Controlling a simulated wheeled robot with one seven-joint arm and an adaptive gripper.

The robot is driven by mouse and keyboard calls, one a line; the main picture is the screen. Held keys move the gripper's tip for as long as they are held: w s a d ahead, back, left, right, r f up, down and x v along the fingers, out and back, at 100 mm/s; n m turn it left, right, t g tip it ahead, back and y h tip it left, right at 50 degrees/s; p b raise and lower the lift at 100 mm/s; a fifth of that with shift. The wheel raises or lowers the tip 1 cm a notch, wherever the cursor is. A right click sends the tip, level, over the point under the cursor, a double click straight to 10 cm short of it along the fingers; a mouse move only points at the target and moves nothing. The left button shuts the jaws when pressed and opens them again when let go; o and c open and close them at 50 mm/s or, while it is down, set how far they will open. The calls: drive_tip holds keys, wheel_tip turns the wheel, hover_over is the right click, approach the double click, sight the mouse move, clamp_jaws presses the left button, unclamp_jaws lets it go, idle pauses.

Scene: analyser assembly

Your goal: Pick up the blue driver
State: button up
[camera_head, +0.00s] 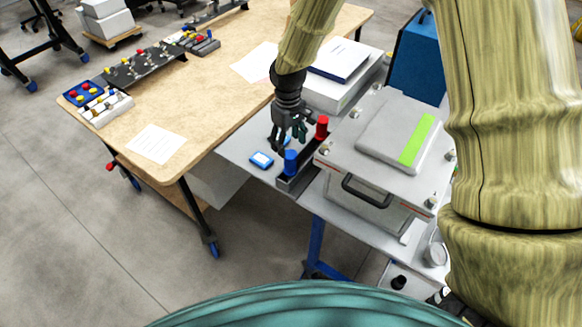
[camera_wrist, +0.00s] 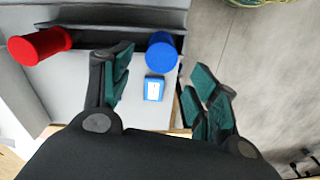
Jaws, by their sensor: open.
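The blue driver (camera_head: 290,162) stands upright in a dark holder (camera_head: 297,180) on the grey side table. It also shows in the wrist view (camera_wrist: 162,53), beyond the fingertips and between their lines. A red driver (camera_head: 322,127) stands in the same holder, further back; in the wrist view it is at the upper left (camera_wrist: 40,46). My gripper (camera_head: 290,143) is above and just behind the blue driver in the head view. In the wrist view its green-padded fingers (camera_wrist: 158,92) are spread wide with nothing between them touching. The lower part of the blue driver is hidden in the holder.
A small blue box (camera_head: 262,160) lies left of the holder. A grey analyser with a black handle (camera_head: 375,170) stands close on the right. A white case with a book (camera_head: 340,75) is behind. A wooden workbench (camera_head: 215,85) with papers and racks is at the left.

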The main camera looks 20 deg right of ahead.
sight(290, 154)
drive_tip(key=f, duration=0.1)
drive_tip(key=f+p, duration=0.1)
drive_tip(key=shift+s+d+f, duration=0.1)
drive_tip(key=shift+s+f, duration=0.1)
drive_tip(key=shift+f, duration=0.1)
drive_tip(key=shift+w+f, duration=0.15)
drive_tip(key=shift+f, duration=1)
drive_tip(key=shift+s+f+p, duration=0.2)
drive_tip(key=shift+f+p, duration=0.35)
drive_tip(key=shift+p, duration=0.3)
drive_tip(key=shift+f+p, duration=0.9)
drive_tip(key=shift+f, duration=1.15)
clamp_jaws()
drive_tip(key=shift+r, duration=0.1)
